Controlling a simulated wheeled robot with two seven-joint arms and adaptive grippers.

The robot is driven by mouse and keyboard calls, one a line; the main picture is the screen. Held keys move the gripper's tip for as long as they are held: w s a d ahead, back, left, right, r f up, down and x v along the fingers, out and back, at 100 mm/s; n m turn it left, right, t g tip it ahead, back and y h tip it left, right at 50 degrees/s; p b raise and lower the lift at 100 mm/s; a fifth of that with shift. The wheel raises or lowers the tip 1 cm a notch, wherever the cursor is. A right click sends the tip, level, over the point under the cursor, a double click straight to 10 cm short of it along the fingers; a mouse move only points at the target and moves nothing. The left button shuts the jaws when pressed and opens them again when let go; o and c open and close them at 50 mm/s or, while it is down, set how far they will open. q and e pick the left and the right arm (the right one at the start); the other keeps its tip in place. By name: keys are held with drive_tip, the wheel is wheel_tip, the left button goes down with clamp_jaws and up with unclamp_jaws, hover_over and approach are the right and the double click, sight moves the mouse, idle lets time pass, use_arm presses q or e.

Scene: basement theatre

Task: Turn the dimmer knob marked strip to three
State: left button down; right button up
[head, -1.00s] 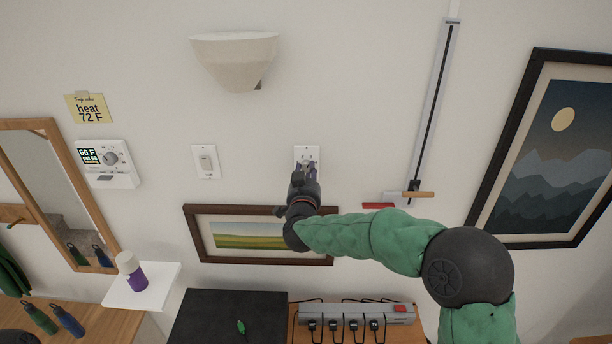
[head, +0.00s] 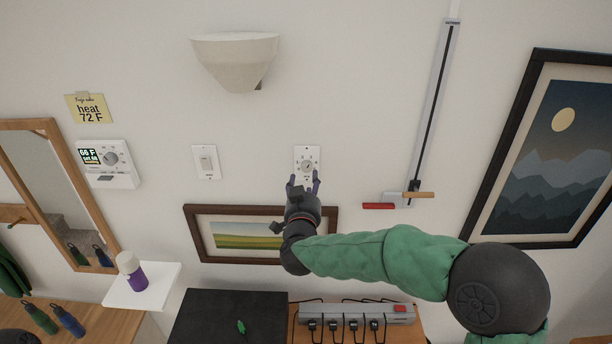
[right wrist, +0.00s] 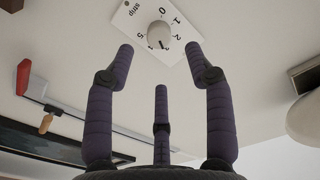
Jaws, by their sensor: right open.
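The white dimmer plate (head: 314,151) is on the wall above the small framed picture. In the right wrist view the plate (right wrist: 127,24) reads "strip", and 0, 1, 2 and 5 show around the pale knob (right wrist: 158,31). A dark mark shows at the knob's lower edge, on the side between 2 and 5; I cannot read the exact setting. My right gripper (head: 303,184) is open and empty just below the knob, its purple fingers spread and apart from it. My left gripper is out of view.
A light switch (head: 206,162) and a thermostat (head: 118,172) are left of the dimmer. A lamp shade (head: 235,60) is above. The framed picture (head: 196,231) is behind my right wrist. A vertical rail (head: 437,100) with a wooden handle (head: 418,195) is to the right.

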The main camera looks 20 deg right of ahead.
drive_tip(key=v, duration=0.6)
drive_tip(key=shift+s+a+f, duration=0.1)
drive_tip(key=shift+s, duration=0.05)
idle(0.3)
